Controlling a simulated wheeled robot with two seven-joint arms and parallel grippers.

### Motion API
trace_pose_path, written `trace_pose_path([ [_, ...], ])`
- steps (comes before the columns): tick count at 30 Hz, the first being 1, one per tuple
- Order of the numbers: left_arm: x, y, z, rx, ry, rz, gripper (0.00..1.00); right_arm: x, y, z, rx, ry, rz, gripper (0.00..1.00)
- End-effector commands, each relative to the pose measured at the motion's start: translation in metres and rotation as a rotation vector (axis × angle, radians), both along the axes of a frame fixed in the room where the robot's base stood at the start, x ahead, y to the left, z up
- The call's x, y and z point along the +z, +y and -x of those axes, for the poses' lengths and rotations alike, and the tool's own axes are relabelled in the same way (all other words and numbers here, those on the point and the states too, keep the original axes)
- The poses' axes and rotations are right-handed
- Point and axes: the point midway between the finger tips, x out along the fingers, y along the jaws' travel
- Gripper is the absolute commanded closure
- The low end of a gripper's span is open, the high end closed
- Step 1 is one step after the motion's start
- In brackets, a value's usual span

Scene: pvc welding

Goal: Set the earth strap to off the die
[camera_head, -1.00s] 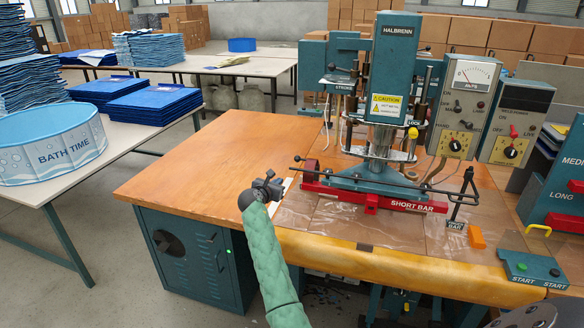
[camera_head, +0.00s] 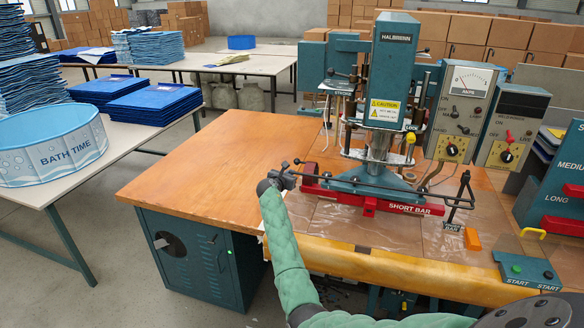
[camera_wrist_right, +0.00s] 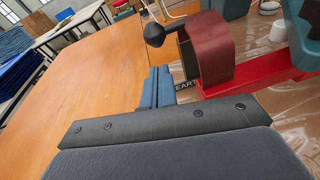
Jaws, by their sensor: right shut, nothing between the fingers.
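The earth strap appears to be the dark red, curved piece (camera_head: 311,169) at the left end of the red short bar die (camera_head: 370,204). In the right wrist view it is a large dark red loop (camera_wrist_right: 208,48) beside a partly hidden label reading "EART" (camera_wrist_right: 186,84). Whether it touches the die is unclear. My right gripper (camera_head: 287,175) is just left of the strap above the wooden table. Its blue fingers (camera_wrist_right: 158,86) are shut and empty, apart from the strap in the right wrist view. My left gripper is not in view.
The teal press (camera_head: 392,75) stands over the die. The orange table top (camera_head: 190,175) is clear to the left. A start button box (camera_head: 528,270) sits at the front right.

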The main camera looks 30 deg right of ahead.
Motion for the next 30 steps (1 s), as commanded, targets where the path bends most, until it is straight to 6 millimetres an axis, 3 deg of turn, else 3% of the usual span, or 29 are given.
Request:
trace_pose_path([
  [12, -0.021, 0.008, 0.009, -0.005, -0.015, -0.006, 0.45, 0.012, -0.017, -0.009, -0.001, 0.001, 0.001, 1.0],
  [30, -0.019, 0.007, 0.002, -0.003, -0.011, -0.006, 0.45, 0.014, -0.017, -0.018, 0.001, -0.001, 0.001, 1.0],
])
